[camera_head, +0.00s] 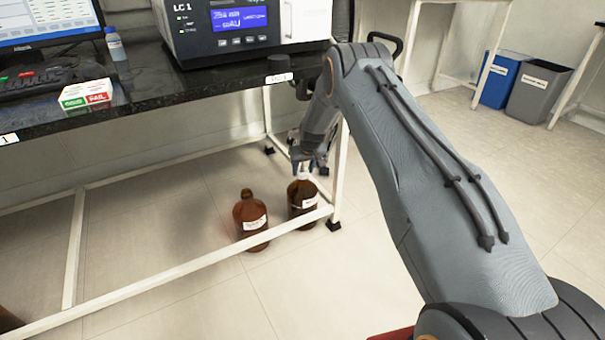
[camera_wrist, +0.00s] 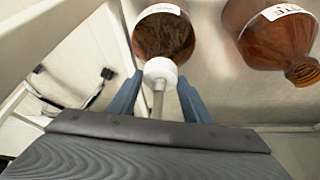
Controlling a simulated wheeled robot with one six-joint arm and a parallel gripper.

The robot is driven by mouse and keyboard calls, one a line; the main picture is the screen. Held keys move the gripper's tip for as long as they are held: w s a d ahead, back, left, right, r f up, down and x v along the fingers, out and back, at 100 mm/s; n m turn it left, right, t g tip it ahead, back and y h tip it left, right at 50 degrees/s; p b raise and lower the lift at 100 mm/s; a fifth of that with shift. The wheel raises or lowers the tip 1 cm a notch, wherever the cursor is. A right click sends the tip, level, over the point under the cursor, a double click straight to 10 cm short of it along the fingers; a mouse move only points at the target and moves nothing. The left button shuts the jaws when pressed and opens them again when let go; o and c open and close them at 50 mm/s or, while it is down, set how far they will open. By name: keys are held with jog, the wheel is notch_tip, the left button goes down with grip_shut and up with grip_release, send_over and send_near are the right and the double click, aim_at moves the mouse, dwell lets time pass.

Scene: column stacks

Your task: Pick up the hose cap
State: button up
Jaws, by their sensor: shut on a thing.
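The white hose cap (camera_wrist: 160,70) with a pale tube running back from it sits between my two blue fingers in the wrist view. My gripper (camera_wrist: 159,78) is shut on it. A brown bottle (camera_wrist: 163,36) with a white label is directly beyond the cap, whose front hides the bottle's mouth. I cannot tell whether cap and bottle touch. In the head view, my gripper (camera_head: 303,165) is low beneath the bench, at the top of this right-hand brown bottle (camera_head: 302,200). The white cap (camera_head: 302,175) shows only as a small patch there.
A second brown bottle (camera_head: 251,218) stands on the floor close to the left. The bench's white frame rail (camera_head: 190,266) runs in front of the bottles, and a leg (camera_head: 340,170) stands just right. The dark benchtop (camera_head: 140,90) is above, carrying an instrument (camera_head: 240,20).

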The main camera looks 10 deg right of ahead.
aim_at(303, 172)
jog(key=shift+r, duration=0.1)
jog(key=shift+r, duration=0.6)
notch_tip(303, 172, up, 3)
jog(key=shift+f+p, duration=0.15)
jog(key=shift+p, duration=0.65)
jog(key=s+p, duration=0.6)
jog(key=p, duration=0.3)
jog(key=s+d+p, duration=0.1)
jog(key=s+p, duration=0.5)
jog(key=p, duration=0.4)
jog(key=s+d+p, duration=0.1)
jog(key=s+p, duration=0.4)
jog(key=p, duration=0.5)
jog(key=shift+s+f, duration=0.25)
jog(key=shift+s, duration=0.15)
